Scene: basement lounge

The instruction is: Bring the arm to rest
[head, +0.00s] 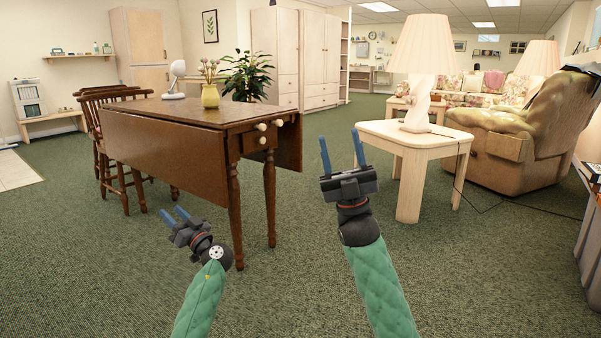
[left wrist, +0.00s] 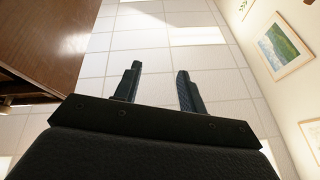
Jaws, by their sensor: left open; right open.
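My left gripper (head: 175,215) is open and empty in the head view, low in front of the brown drop-leaf table. Its two blue fingers are apart. In the left wrist view, the left gripper (left wrist: 158,88) points up toward the ceiling, with nothing between its fingers. My right gripper (head: 342,152) is open and empty in the head view, raised higher and pointing up, between the brown table and the pale side table. Both arms have green padded sleeves. Neither gripper visibly holds or touches anything.
The brown drop-leaf table (head: 165,140) stands ahead on the left, bearing a yellow vase (head: 210,96) and a white lamp (head: 175,80). A pale side table (head: 418,138) with a large lamp (head: 420,60) stands right, beside a tan armchair (head: 525,125). The green carpet (head: 290,285) in front is clear.

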